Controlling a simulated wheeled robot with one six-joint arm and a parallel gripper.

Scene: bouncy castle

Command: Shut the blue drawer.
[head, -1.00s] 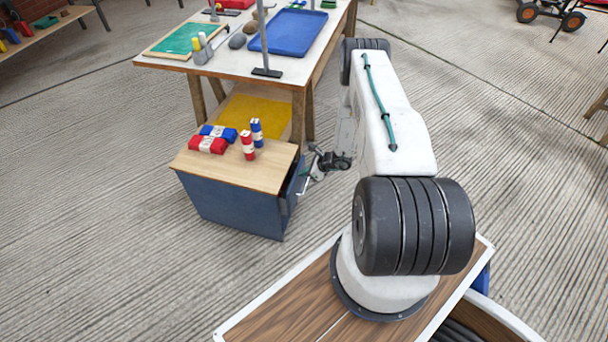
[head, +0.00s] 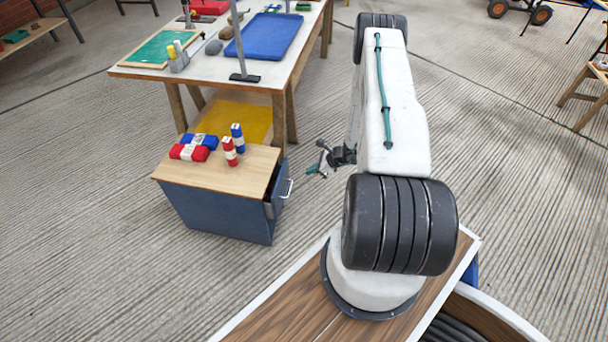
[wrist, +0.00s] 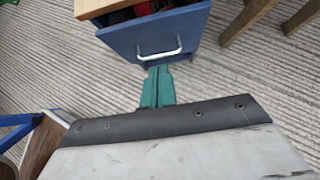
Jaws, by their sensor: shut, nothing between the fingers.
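The blue drawer (head: 279,187) is in the right side of a blue cabinet (head: 215,212) with a wooden top. It stands partly out, its pale handle facing my arm. In the wrist view the drawer front (wrist: 185,38) and its handle (wrist: 160,54) are close ahead, and dark and red contents show behind the front. My gripper (head: 313,171) is to the right of the handle, apart from it in the head view. In the wrist view its green fingers (wrist: 157,78) are together and empty, pointing at the drawer front just below the handle.
Red and blue blocks (head: 194,148) lie on the cabinet top, with two small upright ones (head: 233,145) beside them. A work table (head: 270,80) with a blue tray (head: 264,36) stands behind the cabinet. The floor right of the drawer is clear.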

